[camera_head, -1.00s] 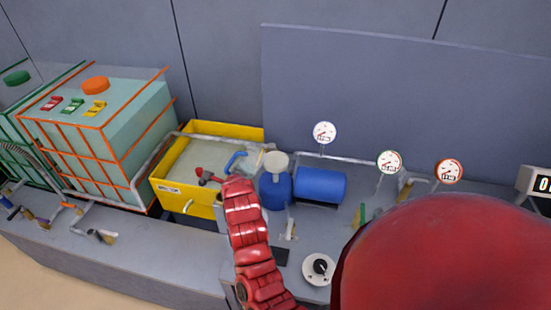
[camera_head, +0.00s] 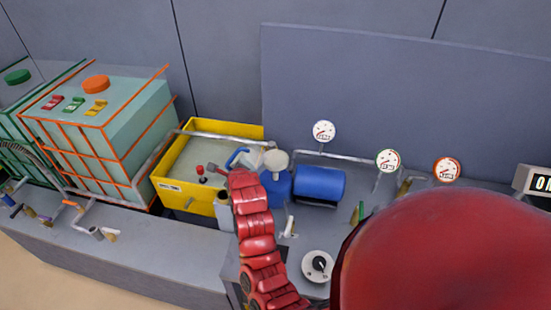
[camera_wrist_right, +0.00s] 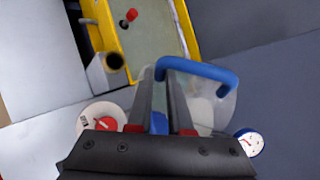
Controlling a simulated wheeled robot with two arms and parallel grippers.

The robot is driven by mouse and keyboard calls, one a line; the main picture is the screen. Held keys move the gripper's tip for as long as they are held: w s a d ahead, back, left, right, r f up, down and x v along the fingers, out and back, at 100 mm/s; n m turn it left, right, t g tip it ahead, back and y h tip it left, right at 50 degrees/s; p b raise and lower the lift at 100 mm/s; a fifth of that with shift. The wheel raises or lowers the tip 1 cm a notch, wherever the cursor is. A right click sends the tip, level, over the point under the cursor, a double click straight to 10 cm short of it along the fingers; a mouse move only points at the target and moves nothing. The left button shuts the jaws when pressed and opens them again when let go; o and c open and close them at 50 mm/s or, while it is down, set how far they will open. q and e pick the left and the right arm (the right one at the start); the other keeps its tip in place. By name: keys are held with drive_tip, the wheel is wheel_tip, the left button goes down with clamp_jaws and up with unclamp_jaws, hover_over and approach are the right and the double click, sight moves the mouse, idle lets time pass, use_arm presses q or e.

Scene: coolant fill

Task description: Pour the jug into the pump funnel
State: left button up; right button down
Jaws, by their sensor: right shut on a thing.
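The jug is translucent, with a blue handle (camera_head: 238,156); its cloudy body (camera_head: 253,158) is left of the pale funnel (camera_head: 276,160) on the blue pump (camera_head: 276,190). I cannot tell how far the jug is tilted. My left gripper is not in view.
A yellow-rimmed tray (camera_head: 222,131) lies behind and left of the jug. A grey cylinder (camera_head: 224,207) stands before it. A blue motor (camera_head: 320,185) is right of the pump. Gauges (camera_head: 324,131) on pipes and a tall back panel (camera_head: 400,85) stand behind. A large red shape covers the lower right.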

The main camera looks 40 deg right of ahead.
sight(235, 155)
drive_tip(key=shift+d+r+m+y+p, duration=0.15)
drive_tip(key=shift+r+m+y+p, duration=0.35)
drive_tip(key=shift+r, duration=0.45)
idle(0.4)
drive_tip(key=shift+d+r+m+y, duration=0.3)
drive_tip(key=shift+r+y, duration=0.1)
drive_tip(key=shift+r, duration=0.35)
drive_tip(key=shift+d+r+m+y, duration=0.2)
drive_tip(key=shift+d+r+y, duration=0.15)
drive_tip(key=shift+r, duration=0.4)
idle(0.9)
drive_tip(key=shift+r+y+p, duration=0.25)
drive_tip(key=shift+r+p, duration=0.45)
drive_tip(key=shift+p, duration=0.05)
idle(0.3)
drive_tip(key=f, duration=0.1)
drive_tip(key=a+f+h, duration=0.1)
drive_tip(key=f+n, duration=0.1)
drive_tip(key=shift+a+f, duration=0.1)
drive_tip(key=shift+a, duration=0.2)
drive_tip(key=a+f+n+h+b, duration=0.2)
drive_tip(key=f+b, duration=0.5)
drive_tip(key=b, duration=0.7)
drive_tip(key=a+f+n+t+h+b, duration=0.1)
drive_tip(key=f+n+h+b, duration=0.3)
drive_tip(key=b, duration=1.1)
drive_tip(key=shift+w+a+f+h, duration=0.35)
drive_tip(key=shift+f+h, duration=0.75)
drive_tip(key=shift+f, duration=0.8)
